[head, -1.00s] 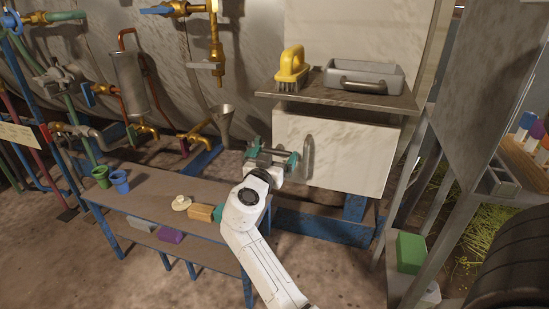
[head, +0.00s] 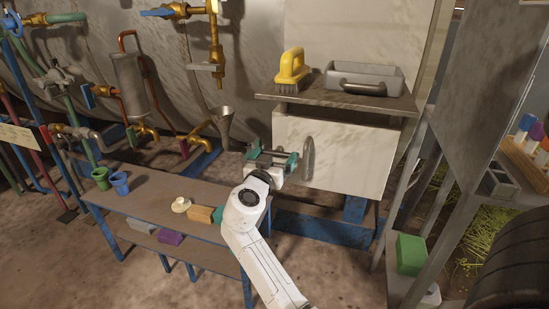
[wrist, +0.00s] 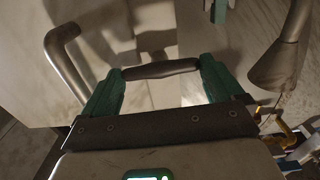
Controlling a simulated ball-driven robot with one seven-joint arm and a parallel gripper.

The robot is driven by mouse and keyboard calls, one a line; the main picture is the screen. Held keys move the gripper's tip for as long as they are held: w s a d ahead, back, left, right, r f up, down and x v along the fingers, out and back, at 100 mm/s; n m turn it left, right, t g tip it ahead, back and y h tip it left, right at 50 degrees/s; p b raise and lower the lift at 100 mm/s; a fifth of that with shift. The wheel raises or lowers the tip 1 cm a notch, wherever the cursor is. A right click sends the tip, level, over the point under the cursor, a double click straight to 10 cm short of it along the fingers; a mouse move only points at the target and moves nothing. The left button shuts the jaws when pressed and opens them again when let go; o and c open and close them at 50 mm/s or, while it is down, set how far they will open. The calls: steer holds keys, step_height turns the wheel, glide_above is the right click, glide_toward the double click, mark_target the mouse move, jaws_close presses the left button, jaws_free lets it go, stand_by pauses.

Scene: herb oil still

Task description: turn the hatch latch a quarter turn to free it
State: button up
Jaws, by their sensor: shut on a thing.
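The hatch is a pale, streaked panel (head: 345,160) under the shelf in the head view. A grey upright handle (head: 308,158) stands on its left part; it also shows at the left of the wrist view as a bent metal bar (wrist: 64,62). My gripper (head: 273,158) is at the hatch's left edge, left of this handle. In the wrist view its green fingers (wrist: 160,71) are shut on the ends of a dark bar, the latch (wrist: 160,69), which lies across between the fingertips. The latch's mount is hard to make out, and the head view barely shows the latch.
A yellow brush (head: 292,68) and a grey tray (head: 364,80) are on the shelf above the hatch. A metal funnel (head: 223,118) hangs close to the left of my gripper and shows in the wrist view (wrist: 283,55). A low bench (head: 150,190) is below left.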

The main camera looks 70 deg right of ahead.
steer(key=n+p, duration=0.1)
steer(key=n, duration=0.3)
steer(key=n+p, duration=0.2)
steer(key=n, duration=0.2)
steer(key=shift+w+n, duration=0.1)
steer(key=shift+n, duration=0.3)
steer(key=n+p, duration=0.3)
steer(key=n, duration=0.2)
steer(key=shift+f+n+p, duration=0.15)
steer(key=shift+n+p, duration=0.9)
steer(key=shift+n, duration=0.95)
steer(key=o, duration=0.7)
steer(key=a, duration=0.3)
steer(key=a+p, duration=0.1)
steer(key=a, duration=0.7)
steer(key=shift+s+p, duration=0.35)
steer(key=shift+s, duration=0.05)
